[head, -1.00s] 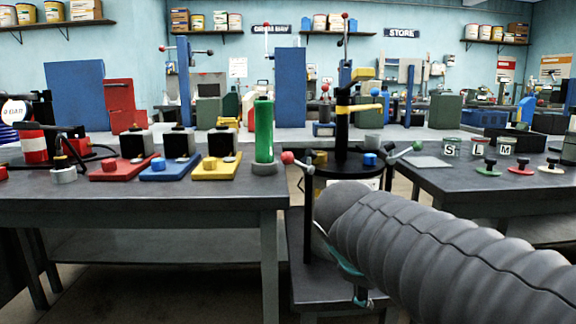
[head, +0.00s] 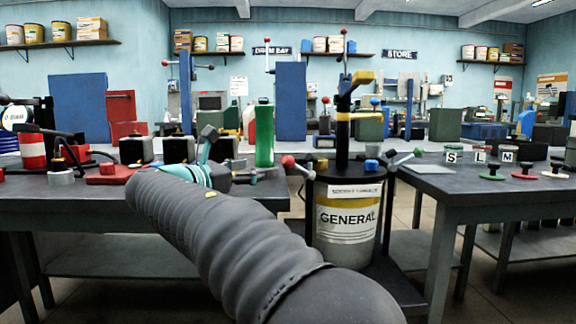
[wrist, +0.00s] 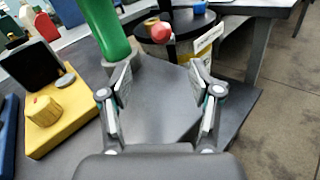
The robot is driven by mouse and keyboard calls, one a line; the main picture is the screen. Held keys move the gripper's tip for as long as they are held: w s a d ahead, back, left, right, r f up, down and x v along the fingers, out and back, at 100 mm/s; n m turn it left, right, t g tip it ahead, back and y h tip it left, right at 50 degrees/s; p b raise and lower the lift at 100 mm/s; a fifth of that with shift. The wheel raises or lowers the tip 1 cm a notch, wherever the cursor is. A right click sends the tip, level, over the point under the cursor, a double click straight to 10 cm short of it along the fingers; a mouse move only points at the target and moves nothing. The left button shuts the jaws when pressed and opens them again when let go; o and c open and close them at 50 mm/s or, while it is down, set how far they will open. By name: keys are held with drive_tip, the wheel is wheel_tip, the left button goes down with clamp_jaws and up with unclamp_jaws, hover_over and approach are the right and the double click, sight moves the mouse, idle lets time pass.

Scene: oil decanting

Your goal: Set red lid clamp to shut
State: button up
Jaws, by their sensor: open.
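The red lid clamp (head: 288,161) is a lever with a red ball end, sticking out to the left from the black drum lid (head: 350,173). In the wrist view its red ball (wrist: 160,31) shows ahead, beyond my fingertips, near the lid's edge. My gripper (wrist: 160,80) is open and empty, over the grey bench top, apart from the clamp. In the head view my gripper is largely hidden behind my arm, left of the drum. The drum (head: 348,222) has a GENERAL label. A clamp with a green ball (head: 418,152) sticks out on the lid's right.
A green bottle (head: 264,136) stands on the left bench between my gripper and the drum's left side. In the wrist view a yellow block with a knob (wrist: 65,118) lies left. A black pump column (head: 342,125) rises from the lid. The right bench (head: 455,185) holds several small items.

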sight(283, 162)
drive_tip(key=x, duration=1.3)
drive_tip(key=shift+w+d+b, duration=0.15)
drive_tip(key=shift+d+b, duration=0.15)
drive_tip(key=shift+b, duration=0.05)
clamp_jaws()
